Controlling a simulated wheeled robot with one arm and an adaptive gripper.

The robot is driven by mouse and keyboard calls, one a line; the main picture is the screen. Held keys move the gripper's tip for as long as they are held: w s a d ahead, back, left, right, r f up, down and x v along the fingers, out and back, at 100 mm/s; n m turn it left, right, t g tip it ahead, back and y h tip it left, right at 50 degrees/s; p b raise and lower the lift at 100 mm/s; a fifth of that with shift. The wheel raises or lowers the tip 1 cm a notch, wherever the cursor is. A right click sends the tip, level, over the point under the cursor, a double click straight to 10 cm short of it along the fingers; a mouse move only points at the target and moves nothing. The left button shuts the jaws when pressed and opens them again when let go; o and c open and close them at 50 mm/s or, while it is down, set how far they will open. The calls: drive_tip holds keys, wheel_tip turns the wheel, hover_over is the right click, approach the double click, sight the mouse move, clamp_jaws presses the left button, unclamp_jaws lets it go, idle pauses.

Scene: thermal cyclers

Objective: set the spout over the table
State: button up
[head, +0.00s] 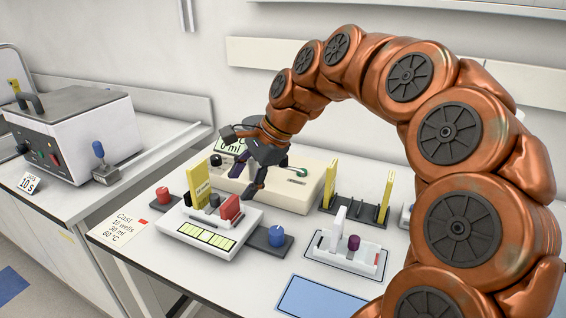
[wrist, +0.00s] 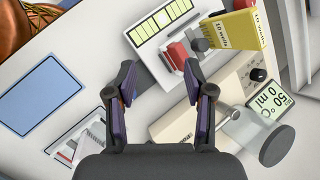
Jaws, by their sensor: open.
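A beige dispenser (head: 290,196) stands on the white table (head: 150,222), with a screen reading 0 ml (head: 235,145). In the wrist view its screen (wrist: 268,100) reads 50 °C and 0 ml. A clear vessel with a round grey cap (wrist: 277,146) and short clear arm is beside that screen. A small green-tipped rod (head: 300,172) lies on the dispenser's right side. I cannot tell for certain which part is the spout. My gripper (head: 240,163) is open and empty above the dispenser. In the wrist view nothing is between the fingers (wrist: 160,80); the gripper hides part of the dispenser.
A white casting unit (head: 190,232) with a red block (head: 229,210) and yellow comb (head: 200,183) stands in front. A black comb rack (head: 355,208) and white gel tray (head: 345,256) stand right. A blue mat (head: 318,298) lies bare.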

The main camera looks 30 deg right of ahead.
drive_tip(key=w+d+m+t, duration=0.1)
drive_tip(key=w+d+m, duration=0.1)
drive_tip(key=d+m, duration=0.2)
drive_tip(key=w+d+m+t+b, duration=0.1)
drive_tip(key=d+m, duration=0.3)
drive_tip(key=d, duration=0.5)
drive_tip(key=w+d+m+t+b, duration=0.1)
drive_tip(key=w+d+m+t, duration=0.1)
drive_tip(key=d, duration=0.5)
drive_tip(key=shift+w+r+m, duration=0.1)
drive_tip(key=shift+w+m, duration=0.45)
drive_tip(key=shift+m, duration=0.65)
drive_tip(key=shift+p+x, duration=0.6)
drive_tip(key=shift+x, duration=3.3)
drive_tip(key=shift+d, duration=0.15)
drive_tip(key=shift+c, duration=0.2)
clamp_jaws()
